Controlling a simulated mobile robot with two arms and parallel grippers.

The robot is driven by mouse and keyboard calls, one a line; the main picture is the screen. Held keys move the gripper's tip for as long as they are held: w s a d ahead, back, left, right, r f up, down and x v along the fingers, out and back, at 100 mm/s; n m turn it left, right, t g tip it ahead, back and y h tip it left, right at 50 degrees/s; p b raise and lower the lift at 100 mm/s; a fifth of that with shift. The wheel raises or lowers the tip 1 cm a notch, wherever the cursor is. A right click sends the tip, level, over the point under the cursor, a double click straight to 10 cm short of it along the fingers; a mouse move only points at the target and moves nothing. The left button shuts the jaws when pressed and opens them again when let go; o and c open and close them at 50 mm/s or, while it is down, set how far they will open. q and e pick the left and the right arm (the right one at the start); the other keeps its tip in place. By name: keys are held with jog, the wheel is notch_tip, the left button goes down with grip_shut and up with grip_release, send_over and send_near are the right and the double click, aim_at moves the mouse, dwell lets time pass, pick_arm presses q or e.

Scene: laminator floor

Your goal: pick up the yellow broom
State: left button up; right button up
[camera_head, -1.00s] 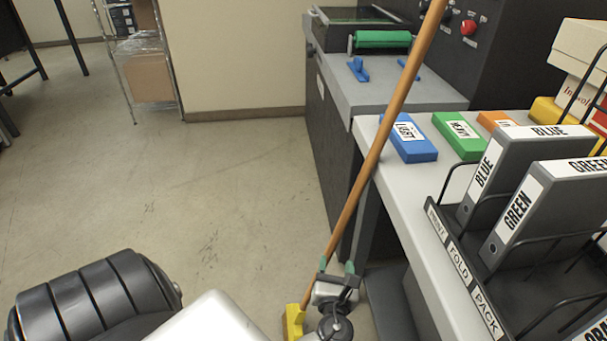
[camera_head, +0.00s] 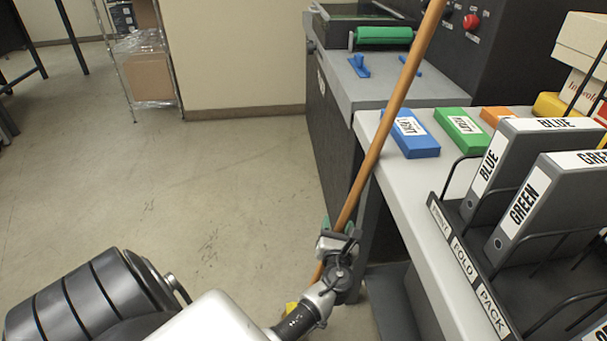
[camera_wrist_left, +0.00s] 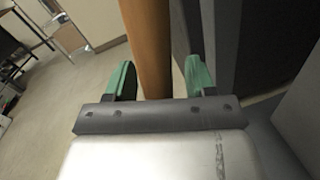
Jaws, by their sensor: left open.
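The yellow broom has a long orange-brown wooden handle (camera_head: 387,135) that leans up and to the right past the table edge in the head view. Its yellow head (camera_head: 291,309) shows only as a small patch at the bottom, mostly hidden behind my left arm. My left gripper (camera_head: 337,226) is at the lower part of the handle. In the left wrist view the handle (camera_wrist_left: 148,50) stands between the two green fingertips of my left gripper (camera_wrist_left: 157,80), which are open with a gap on either side. My right gripper is not in view.
A light table (camera_head: 408,207) with blue, green and orange blocks and a black binder rack (camera_head: 470,250) stands right of the handle. A dark machine (camera_head: 340,140) is behind it. Open floor (camera_head: 230,190) lies to the left.

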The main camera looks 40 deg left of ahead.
pick_arm(q)
jog(key=c, duration=1)
jog(key=shift+r, duration=0.1)
grip_shut()
jog(key=shift+r, duration=0.15)
notch_tip(320, 180, up, 10)
jog(key=p, duration=0.4)
jog(key=shift+p, duration=0.3)
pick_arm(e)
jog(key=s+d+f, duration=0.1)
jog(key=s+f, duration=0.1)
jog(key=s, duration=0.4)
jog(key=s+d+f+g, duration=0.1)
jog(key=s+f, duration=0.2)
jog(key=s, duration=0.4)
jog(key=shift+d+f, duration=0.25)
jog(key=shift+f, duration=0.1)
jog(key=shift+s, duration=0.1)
